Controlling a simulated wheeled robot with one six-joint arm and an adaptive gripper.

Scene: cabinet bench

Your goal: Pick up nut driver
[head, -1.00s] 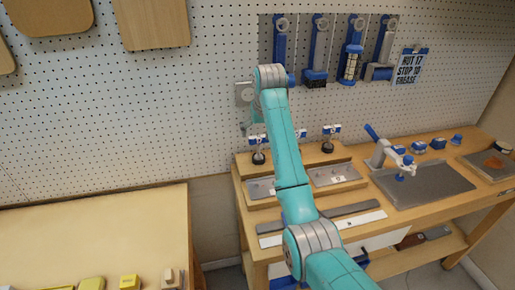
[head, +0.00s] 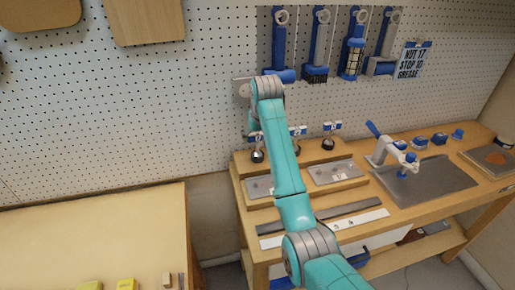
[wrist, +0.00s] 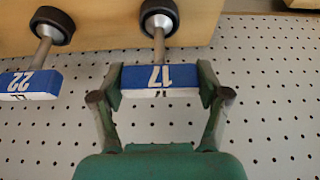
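In the wrist view, a nut driver with a blue tag marked 17 (wrist: 160,76) stands with its metal shaft and dark round end toward the wooden block. My gripper (wrist: 160,92) has one finger at each end of this tag. The fingers are spread wide, and I cannot tell whether they touch it. A second nut driver, tagged 22 (wrist: 30,82), is to the left, outside the fingers. In the head view several nut drivers (head: 331,137) stand on the wooden step; one is partly behind my arm. My gripper is mostly hidden there.
Blue-handled tools (head: 354,45) hang on the pegboard above, beside a sign (head: 413,60) reading NUT 17, STOP 10, GREASE. Grey plates (head: 336,173) lie on the workbench. A clamp-like tool (head: 392,153) stands on a dark mat to the right.

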